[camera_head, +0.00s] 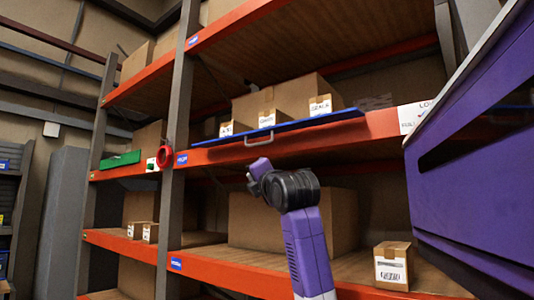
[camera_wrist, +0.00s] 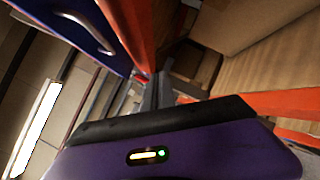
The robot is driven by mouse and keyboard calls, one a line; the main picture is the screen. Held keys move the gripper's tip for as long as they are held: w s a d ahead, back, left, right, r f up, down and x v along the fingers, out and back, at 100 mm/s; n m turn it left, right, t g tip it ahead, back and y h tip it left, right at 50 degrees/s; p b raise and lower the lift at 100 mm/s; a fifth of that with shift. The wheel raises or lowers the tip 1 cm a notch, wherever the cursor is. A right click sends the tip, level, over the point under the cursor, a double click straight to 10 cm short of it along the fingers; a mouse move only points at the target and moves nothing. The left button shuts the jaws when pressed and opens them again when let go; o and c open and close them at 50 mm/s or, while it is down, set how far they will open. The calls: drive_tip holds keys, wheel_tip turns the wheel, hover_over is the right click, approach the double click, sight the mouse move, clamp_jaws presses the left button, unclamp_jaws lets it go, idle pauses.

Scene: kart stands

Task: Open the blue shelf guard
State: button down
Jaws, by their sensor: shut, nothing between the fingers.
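The blue shelf guard (camera_head: 310,122) runs along the front of the middle orange shelf and shows as a thin, nearly edge-on panel. Its light grey handle (camera_head: 259,141) sticks out below the panel's edge. My gripper (camera_head: 253,176) is just below the handle, apart from it, in front of the shelf. In the wrist view the guard (camera_wrist: 62,42) fills the upper left, with its curved handle (camera_wrist: 86,30) on it. My gripper's dark fingers (camera_wrist: 157,86) are shut and empty, to the lower right of the handle.
Several labelled boxes (camera_head: 297,98) stand behind the guard. An orange beam (camera_head: 345,134) runs under it. A small box (camera_head: 393,265) and a large box (camera_head: 255,222) sit on the shelf below. A green panel (camera_head: 120,159) and red ring (camera_head: 165,156) are left.

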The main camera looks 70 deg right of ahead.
drive_tip(key=w+d+f+m+g+h, duration=0.2)
drive_tip(key=d+f+g+h, duration=0.2)
drive_tip(key=g, duration=0.2)
drive_tip(key=n+g+h, duration=0.1)
drive_tip(key=g+h, duration=0.5)
drive_tip(key=g, duration=1)
approach(278, 153)
drive_tip(key=p+x, duration=0.2)
drive_tip(key=x, duration=0.4)
drive_tip(key=shift+w+a+r+p, duration=0.25)
drive_tip(key=shift+a+r, duration=0.3)
drive_tip(key=shift+a, duration=0.15)
drive_tip(key=shift+w+a+r+p, duration=0.25)
drive_tip(key=shift+a+r, duration=0.3)
drive_tip(key=shift+a, duration=0.15)
drive_tip(key=shift+t, duration=0.4)
drive_tip(key=shift+r, duration=0.1)
